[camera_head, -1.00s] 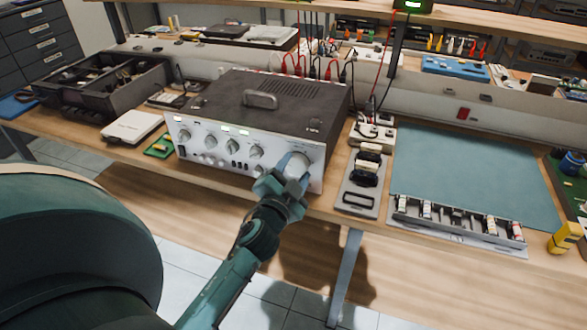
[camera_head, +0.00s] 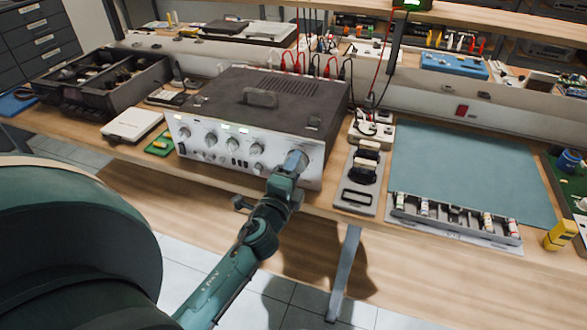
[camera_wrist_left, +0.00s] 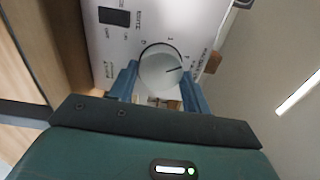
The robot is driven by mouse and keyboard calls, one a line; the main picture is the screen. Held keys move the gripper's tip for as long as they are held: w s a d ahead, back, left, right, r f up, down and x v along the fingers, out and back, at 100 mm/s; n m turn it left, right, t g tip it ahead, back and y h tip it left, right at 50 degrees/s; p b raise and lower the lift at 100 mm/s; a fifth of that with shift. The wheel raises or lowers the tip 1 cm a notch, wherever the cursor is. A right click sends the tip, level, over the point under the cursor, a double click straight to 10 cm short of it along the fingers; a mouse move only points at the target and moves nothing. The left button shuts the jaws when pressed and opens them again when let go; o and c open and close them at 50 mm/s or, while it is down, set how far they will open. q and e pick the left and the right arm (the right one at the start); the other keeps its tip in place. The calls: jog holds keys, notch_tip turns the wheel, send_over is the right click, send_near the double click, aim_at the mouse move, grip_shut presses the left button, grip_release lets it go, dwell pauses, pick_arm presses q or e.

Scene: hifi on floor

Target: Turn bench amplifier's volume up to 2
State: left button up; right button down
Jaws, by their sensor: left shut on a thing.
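The bench amplifier (camera_head: 262,115) is a dark-topped box with a silver front panel, standing on the wooden bench. Its large volume knob is at the right end of the front panel, mostly hidden behind my gripper in the head view. The left wrist view shows the round silver knob (camera_wrist_left: 161,68) with a dark pointer line and printed numbers around it. My left gripper (camera_head: 295,162) is shut on the knob, one blue finger on each side of it; it also shows in the left wrist view (camera_wrist_left: 160,88). My right gripper is not in view.
A black parts box (camera_head: 112,82) and a white flat case (camera_head: 131,125) lie left of the amplifier. A grey tray (camera_head: 356,198) and a green mat (camera_head: 465,165) lie to its right. Red and black cables run behind it.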

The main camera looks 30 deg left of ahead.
pick_arm(q)
jog(key=shift+m, duration=0.4)
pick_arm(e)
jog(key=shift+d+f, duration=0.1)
pick_arm(q)
jog(key=o, duration=1)
jog(key=b+v, duration=0.4)
jog(key=v, duration=0.9)
jog(key=shift+d, duration=0.1)
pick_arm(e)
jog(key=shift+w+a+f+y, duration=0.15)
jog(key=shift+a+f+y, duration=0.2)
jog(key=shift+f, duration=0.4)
